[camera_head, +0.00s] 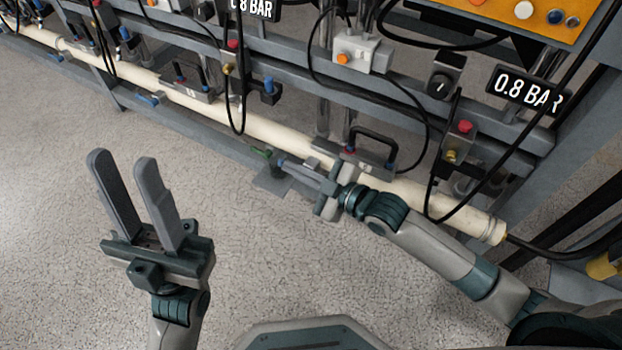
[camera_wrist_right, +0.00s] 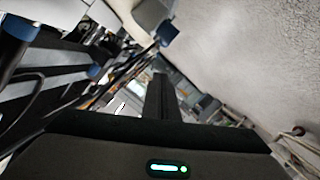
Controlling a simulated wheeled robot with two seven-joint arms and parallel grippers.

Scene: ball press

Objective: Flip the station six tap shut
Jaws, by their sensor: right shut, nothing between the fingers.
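A tap with a small green lever (camera_head: 262,152) sits low on the front of the cream pipe, just left of my right gripper's tips. My right gripper (camera_head: 283,162) is shut and empty, its fingers pointing left at the tap. I cannot tell if they touch it, and part of the tap is hidden. In the right wrist view the shut dark fingers (camera_wrist_right: 158,95) show in the middle; the tap is not clear there. No readable station number marks this tap. My left gripper (camera_head: 122,160) is open and empty above the floor at left, well away from the rack.
The cream pipe (camera_head: 215,113) runs along the grey rack. Blue-levered taps (camera_head: 147,99) sit further left. A black handle (camera_head: 374,140), hanging black cables and a 0.8 BAR display (camera_head: 527,90) are near my right arm. The speckled floor (camera_head: 60,200) is clear.

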